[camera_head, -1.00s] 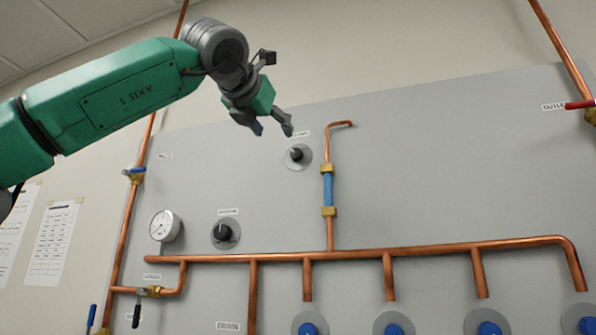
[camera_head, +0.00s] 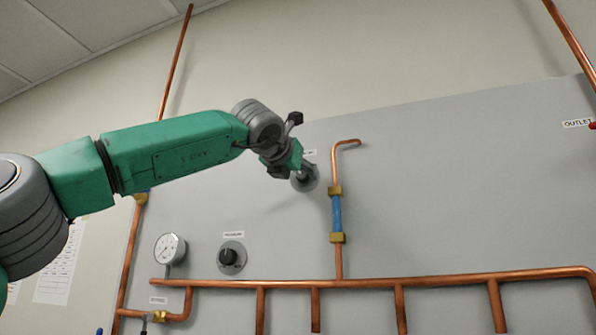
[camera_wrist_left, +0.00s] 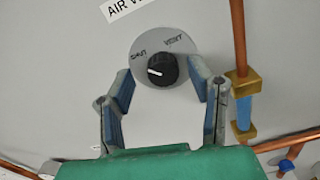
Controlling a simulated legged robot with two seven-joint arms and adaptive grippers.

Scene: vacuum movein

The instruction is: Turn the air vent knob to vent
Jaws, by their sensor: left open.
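The air vent knob (camera_wrist_left: 155,70) is black and round with a white mark pointing left. It sits on a grey round dial plate (camera_wrist_left: 141,45) lettered "SHUT" on the left and "VENT" on the upper right. My left gripper (camera_wrist_left: 161,79) is open, with one blue-padded finger on each side of the knob in the left wrist view. My right gripper is not in view.
A copper pipe with a blue section (camera_head: 337,213) and brass fittings runs upright just right of the knob. A second black knob (camera_head: 228,257) and a gauge (camera_head: 170,248) are lower left. A horizontal copper pipe (camera_head: 430,280) crosses below.

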